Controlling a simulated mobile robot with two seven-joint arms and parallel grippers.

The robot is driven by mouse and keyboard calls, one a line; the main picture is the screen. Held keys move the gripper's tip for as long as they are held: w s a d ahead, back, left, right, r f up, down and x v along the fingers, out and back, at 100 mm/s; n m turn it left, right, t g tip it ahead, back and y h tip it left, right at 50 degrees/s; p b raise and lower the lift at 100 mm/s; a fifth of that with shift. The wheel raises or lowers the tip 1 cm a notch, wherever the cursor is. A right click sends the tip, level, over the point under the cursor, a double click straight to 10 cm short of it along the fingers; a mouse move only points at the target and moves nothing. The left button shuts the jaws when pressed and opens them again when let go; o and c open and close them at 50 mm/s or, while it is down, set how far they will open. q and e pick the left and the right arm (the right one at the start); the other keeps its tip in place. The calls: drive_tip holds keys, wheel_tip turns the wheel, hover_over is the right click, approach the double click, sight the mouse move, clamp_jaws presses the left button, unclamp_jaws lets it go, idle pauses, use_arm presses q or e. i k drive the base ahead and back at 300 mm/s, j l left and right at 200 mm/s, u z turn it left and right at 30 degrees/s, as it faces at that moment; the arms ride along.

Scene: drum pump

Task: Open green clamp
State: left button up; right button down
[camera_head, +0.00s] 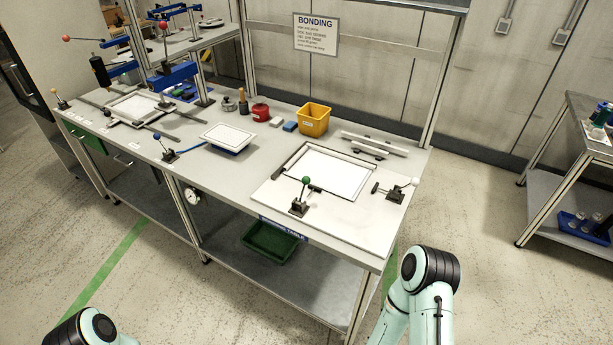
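The green-knobbed clamp (300,197) stands on the white board at the front right part of the bonding table. Its handle leans up and right, with the green ball at the top. Whether its jaw presses on the panel is too small to tell. A white framed panel (332,176) lies just behind it. Neither gripper shows; only rounded mint-and-black parts of my arms are visible at the bottom left and bottom right, apart from the table.
A white-knobbed clamp (397,192) stands right of the panel. A blue-knobbed clamp (167,150), a yellow bin (314,119) and a red container (260,112) are on the table (222,178). A trolley (570,190) stands at right. Floor in front is free.

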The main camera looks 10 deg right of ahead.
sight(305, 180)
drive_tip(key=l+u, duration=0.1)
drive_tip(key=u, duration=0.9)
drive_tip(key=l+u, duration=0.15)
drive_tip(key=u, duration=0.35)
drive_tip(key=k+l+u, duration=0.2)
drive_tip(key=l+u, duration=0.3)
drive_tip(key=k+l+u, duration=0.25)
drive_tip(key=u, duration=0.25)
drive_tip(key=k+l+u, duration=0.6)
drive_tip(key=k, duration=0.2)
drive_tip(key=k+l, duration=0.2)
drive_tip(key=k, duration=0.2)
drive_tip(key=k+l, duration=0.15)
drive_tip(key=k, duration=0.25)
drive_tip(key=k+l+u, duration=0.1)
drive_tip(key=k, duration=0.35)
drive_tip(key=k+l, duration=0.25)
drive_tip(key=k, duration=0.15)
